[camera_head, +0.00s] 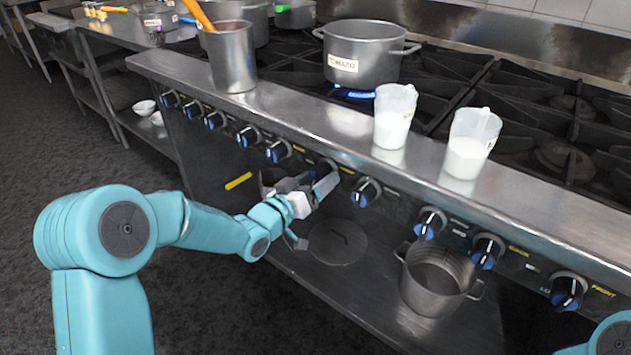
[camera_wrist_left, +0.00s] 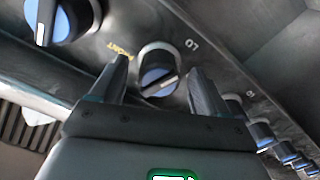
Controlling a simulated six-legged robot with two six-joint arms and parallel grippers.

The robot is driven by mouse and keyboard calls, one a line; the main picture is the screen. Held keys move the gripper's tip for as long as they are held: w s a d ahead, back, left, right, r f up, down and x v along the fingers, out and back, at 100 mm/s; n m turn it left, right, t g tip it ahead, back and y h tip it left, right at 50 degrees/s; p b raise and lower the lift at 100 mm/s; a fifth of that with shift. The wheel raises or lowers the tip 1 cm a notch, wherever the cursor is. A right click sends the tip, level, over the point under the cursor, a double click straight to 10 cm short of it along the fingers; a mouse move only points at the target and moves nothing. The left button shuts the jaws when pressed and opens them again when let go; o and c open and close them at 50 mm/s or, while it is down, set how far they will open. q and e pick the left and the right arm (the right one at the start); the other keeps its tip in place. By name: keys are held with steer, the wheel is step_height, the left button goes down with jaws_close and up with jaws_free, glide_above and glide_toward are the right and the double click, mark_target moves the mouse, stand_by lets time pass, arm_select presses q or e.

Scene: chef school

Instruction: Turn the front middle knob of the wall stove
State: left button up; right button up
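The wall stove's front panel (camera_head: 400,205) carries a row of dark knobs with blue faces. My left gripper (camera_head: 322,183) is up against the panel at a knob (camera_head: 327,166) near the middle of the row and partly covers it. In the left wrist view this knob (camera_wrist_left: 158,78) shows between the two fingertips of the left gripper (camera_wrist_left: 160,85). The fingers are apart, one on each side, with a visible gap to the knob. A neighbouring knob (camera_head: 366,191) sits just to the right in the head view. My right gripper is out of view.
Two measuring cups of white liquid (camera_head: 394,116) (camera_head: 467,143) and a metal canister (camera_head: 232,58) stand on the ledge above the knobs. A pot labelled tomato (camera_head: 362,54) sits over a blue flame (camera_head: 354,94). Below the panel, a pot (camera_head: 435,278) stands on the lower shelf.

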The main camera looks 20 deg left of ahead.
arm_select(q)
steer(key=v, duration=1.6)
steer(key=shift+s, duration=0.2)
